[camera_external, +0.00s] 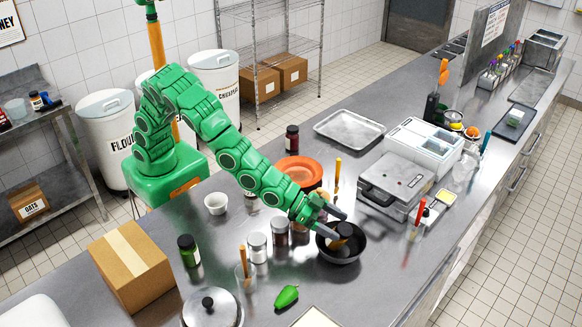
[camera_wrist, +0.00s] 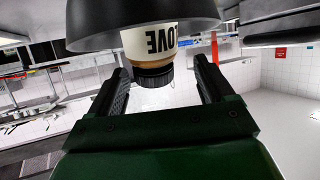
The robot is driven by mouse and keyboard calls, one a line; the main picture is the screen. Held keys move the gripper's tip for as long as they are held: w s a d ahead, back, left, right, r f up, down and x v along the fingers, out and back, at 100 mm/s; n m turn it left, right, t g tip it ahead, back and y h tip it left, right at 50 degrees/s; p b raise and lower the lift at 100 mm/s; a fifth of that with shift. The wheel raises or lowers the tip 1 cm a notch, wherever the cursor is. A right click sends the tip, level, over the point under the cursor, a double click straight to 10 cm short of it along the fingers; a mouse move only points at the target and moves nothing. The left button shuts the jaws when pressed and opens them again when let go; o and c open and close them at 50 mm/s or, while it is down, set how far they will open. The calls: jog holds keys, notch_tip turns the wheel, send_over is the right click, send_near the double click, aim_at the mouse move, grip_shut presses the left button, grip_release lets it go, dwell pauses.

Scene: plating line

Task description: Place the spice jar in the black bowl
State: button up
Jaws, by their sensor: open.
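The black bowl (camera_external: 341,256) stands on the steel counter, and its dark side fills the top of the wrist view (camera_wrist: 140,20). The spice jar (camera_external: 345,230) is inside the bowl, its dark cap showing above the rim. In the wrist view the jar (camera_wrist: 150,45) appears upside down, with a cream label reading "OVE" and a black ribbed cap; the bowl hides the rest of it. My gripper (camera_external: 339,227) is at the bowl, with its fingers on either side of the jar's cap. In the wrist view my gripper (camera_wrist: 162,68) is open, with gaps beside the cap.
Other jars (camera_external: 257,248) and (camera_external: 280,233) stand left of the bowl, near an orange plate (camera_external: 300,171). A green pepper (camera_external: 287,296) lies in front. A grey press (camera_external: 394,186) stands to the right. Bare counter lies in front of the bowl.

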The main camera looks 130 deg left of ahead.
jog(key=shift+s+a+r, duration=0.1)
jog(key=shift+r, duration=0.4)
jog(key=v, duration=1.2)
jog(key=s+d+r+m+g+h, duration=0.1)
jog(key=s+d+g, duration=0.2)
jog(key=s, duration=1.4)
jog(key=s+d+r+m+g+h, duration=0.1)
jog(key=s+g, duration=0.5)
jog(key=s, duration=1.2)
jog(key=s+d+r+m+g+h, duration=0.1)
jog(key=s+d+g, duration=0.4)
jog(key=s, duration=1.3)
jog(key=shift+d+m+h, duration=0.3)
jog(key=shift+m+h, duration=0.5)
jog(key=shift+h, duration=0.2)
